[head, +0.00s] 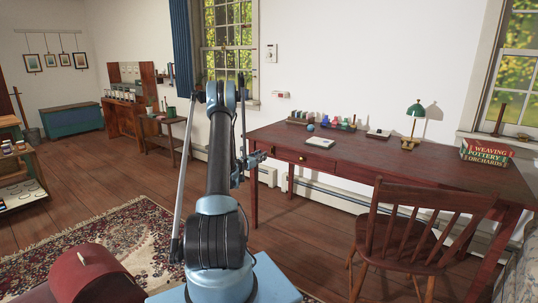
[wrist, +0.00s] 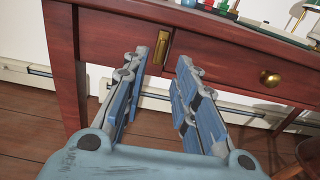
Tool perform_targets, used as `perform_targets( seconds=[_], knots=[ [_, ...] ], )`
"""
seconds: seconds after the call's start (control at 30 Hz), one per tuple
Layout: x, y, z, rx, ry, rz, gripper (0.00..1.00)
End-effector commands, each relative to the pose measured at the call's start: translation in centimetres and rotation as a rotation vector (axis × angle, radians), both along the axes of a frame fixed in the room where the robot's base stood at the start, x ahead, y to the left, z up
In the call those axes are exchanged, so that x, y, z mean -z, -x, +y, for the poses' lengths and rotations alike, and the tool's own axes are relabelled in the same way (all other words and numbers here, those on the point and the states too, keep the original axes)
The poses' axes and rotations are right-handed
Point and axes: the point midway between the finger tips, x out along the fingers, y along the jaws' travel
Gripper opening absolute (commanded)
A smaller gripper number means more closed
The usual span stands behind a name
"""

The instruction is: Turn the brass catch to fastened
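The brass catch (wrist: 162,47) shows in the wrist view as a narrow, roughly upright bar on the front of the dark red wooden desk, near its left leg. It is just beyond and beside the tip of the left finger; I cannot tell whether they touch. My gripper (wrist: 171,60) is open, with blue-grey fingers spread and nothing held between them. In the head view my gripper (head: 256,158) is at the left front corner of the desk (head: 390,153), and the catch is not discernible there.
A round brass knob (wrist: 269,78) sits on the drawer front to the right. Floor at left is mostly open, with a rug (head: 130,235).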

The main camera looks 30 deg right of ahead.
Motion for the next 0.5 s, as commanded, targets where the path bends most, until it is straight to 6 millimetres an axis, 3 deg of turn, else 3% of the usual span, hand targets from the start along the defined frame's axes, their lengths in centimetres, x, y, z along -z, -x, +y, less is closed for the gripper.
perform_targets(
  seconds=[0.3,0.5],
  knots=[
    [0.0,-2.1,-5.3,0.003,0.0,0.0,0.27],
    [0.0,-3.0,-7.4,0.001,0.0,-0.001,0.27]
  ],
)
